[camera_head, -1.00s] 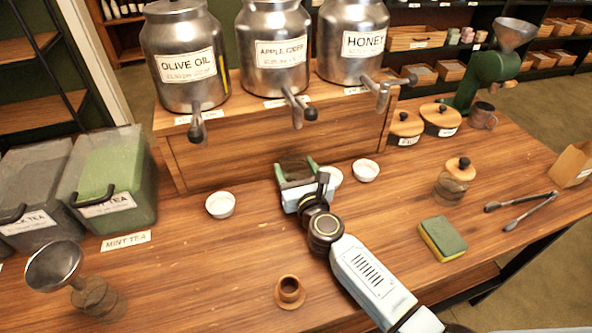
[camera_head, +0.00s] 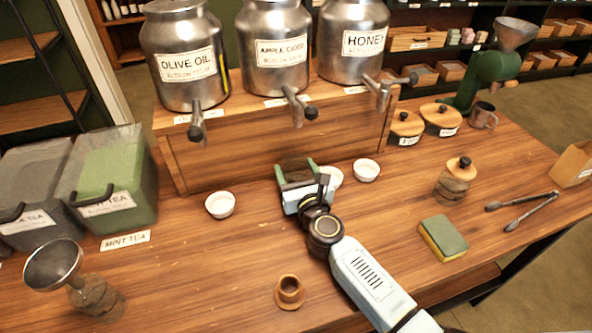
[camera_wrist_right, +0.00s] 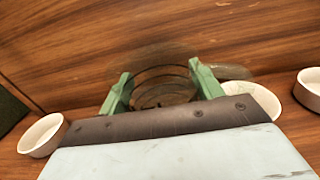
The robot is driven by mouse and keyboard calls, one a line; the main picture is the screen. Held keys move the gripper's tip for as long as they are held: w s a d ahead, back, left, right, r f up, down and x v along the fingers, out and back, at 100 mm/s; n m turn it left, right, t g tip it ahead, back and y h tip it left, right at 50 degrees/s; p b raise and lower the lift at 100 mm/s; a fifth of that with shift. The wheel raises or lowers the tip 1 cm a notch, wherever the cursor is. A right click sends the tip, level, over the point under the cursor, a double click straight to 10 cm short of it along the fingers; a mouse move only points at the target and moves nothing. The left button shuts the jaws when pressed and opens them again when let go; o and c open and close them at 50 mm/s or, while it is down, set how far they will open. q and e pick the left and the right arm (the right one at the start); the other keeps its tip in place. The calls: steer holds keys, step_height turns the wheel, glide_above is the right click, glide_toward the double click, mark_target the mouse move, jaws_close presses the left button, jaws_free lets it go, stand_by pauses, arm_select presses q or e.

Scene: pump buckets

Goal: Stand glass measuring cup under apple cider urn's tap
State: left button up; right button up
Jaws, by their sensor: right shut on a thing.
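The apple cider urn (camera_head: 272,52) is a steel urn in the middle of the wooden riser, with its tap (camera_head: 296,104) sticking out over the front edge. My right gripper (camera_head: 295,168) is low at the foot of the riser, below that tap. In the right wrist view its green fingers (camera_wrist_right: 162,92) are shut on the glass measuring cup (camera_wrist_right: 162,88), a clear ringed vessel, with its handle out to the right. In the head view the cup is mostly hidden by the gripper. I cannot tell whether its base touches the counter. My left gripper is out of view.
White bowls stand close by: one left of the gripper (camera_head: 220,204), one right (camera_head: 366,170), and one partly behind it (camera_head: 334,176). The riser (camera_head: 270,150) blocks the way behind. A small wooden cup (camera_head: 289,292) and a sponge (camera_head: 443,238) are nearer the front.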

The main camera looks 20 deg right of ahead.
steer(key=shift+f, duration=0.25)
steer(key=o, duration=1.1)
steer(key=shift+o, duration=0.2)
steer(key=s, duration=1.3)
steer(key=shift+s+d, duration=0.25)
